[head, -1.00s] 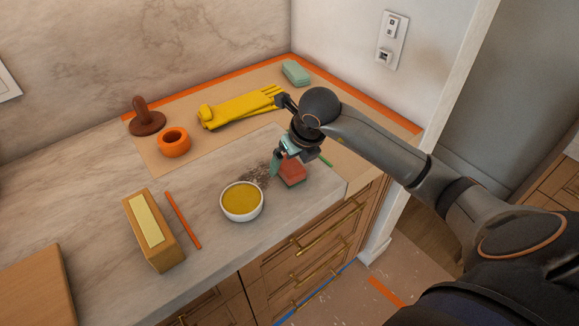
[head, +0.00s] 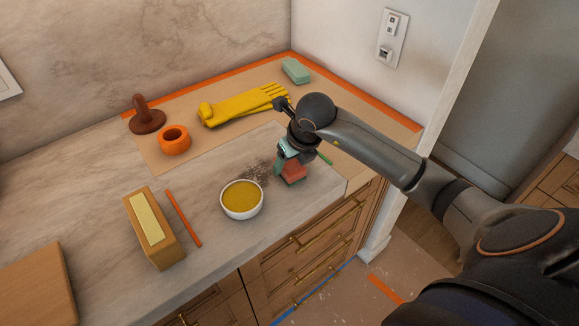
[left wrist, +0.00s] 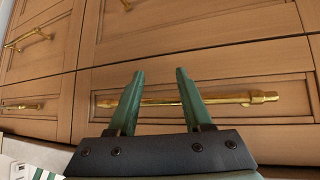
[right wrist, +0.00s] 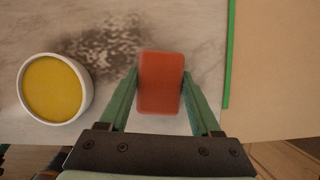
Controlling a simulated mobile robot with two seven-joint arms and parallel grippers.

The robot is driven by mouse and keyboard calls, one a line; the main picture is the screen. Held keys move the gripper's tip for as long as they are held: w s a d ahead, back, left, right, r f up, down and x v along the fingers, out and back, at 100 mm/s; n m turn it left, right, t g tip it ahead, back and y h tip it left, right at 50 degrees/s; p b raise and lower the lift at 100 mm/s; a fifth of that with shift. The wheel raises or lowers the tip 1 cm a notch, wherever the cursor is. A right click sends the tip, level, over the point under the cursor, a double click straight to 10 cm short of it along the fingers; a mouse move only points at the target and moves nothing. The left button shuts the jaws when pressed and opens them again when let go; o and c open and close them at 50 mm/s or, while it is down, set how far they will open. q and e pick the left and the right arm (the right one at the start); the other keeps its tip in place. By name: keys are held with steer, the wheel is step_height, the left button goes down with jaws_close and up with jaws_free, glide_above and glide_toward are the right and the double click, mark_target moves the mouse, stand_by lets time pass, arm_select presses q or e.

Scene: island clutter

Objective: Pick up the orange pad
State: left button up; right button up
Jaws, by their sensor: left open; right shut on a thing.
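The orange pad (head: 294,171) is a small reddish-orange block at the right part of the counter, near its front edge. In the right wrist view the pad (right wrist: 160,83) sits between the two green fingers of my right gripper (right wrist: 160,90), which is shut on it from both sides. In the head view my right gripper (head: 288,168) reaches down over the pad and hides part of it. I cannot tell whether the pad touches the counter. My left gripper (left wrist: 154,75) is open and empty in front of wooden drawers, below the counter.
A white bowl of yellow stuff (head: 242,200) stands left of the pad, beside dark specks (head: 257,172). Yellow gloves (head: 240,106), an orange ring (head: 174,141), a brown plunger-like thing (head: 147,119) and a green sponge (head: 296,71) lie farther back. A boxy block (head: 153,229) lies left.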

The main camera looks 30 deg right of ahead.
steer(key=c, duration=0.3)
steer(key=shift+r, duration=0.1)
steer(key=shift+c, duration=0.2)
steer(key=shift+r, duration=0.25)
step_height(320, 180, up, 2)
steer(key=shift+w+r+b, duration=0.1)
steer(key=shift+r+b, duration=0.05)
steer(key=shift+b, duration=0.35)
steer(key=s+a+r+p, duration=0.1)
steer(key=s+a+r, duration=0.8)
steer(key=a+r, duration=0.1)
steer(key=shift+a, duration=0.45)
